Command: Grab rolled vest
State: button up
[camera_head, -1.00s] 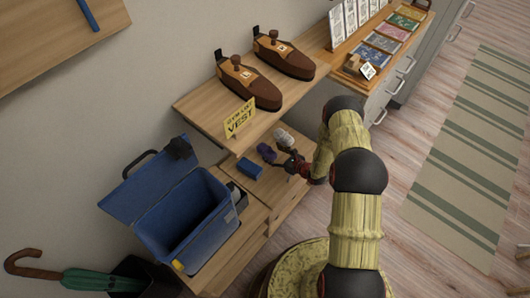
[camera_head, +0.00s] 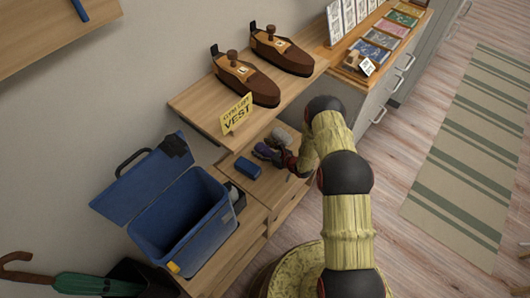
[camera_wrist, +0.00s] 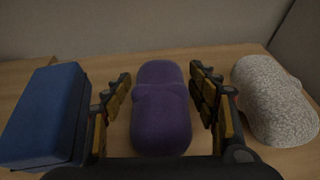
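A purple rolled bundle (camera_wrist: 161,115), which looks like the rolled vest, lies on the low wooden shelf. In the head view it (camera_head: 263,152) is partly hidden by my gripper. In the wrist view my gripper (camera_wrist: 160,75) is open, with one finger on each side of the purple bundle. Small gaps seem to show between fingers and bundle; the palm end covers its near end. A yellow sign (camera_head: 237,114) reading "VEST" stands on the upper shelf above.
A blue block (camera_wrist: 45,115) lies left of the bundle and a grey speckled roll (camera_wrist: 272,102) lies right, both close to the fingers. The upper shelf (camera_head: 200,112) overhangs behind. An open blue bin (camera_head: 192,232) stands at the left.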

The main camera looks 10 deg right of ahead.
jog(key=c, duration=1)
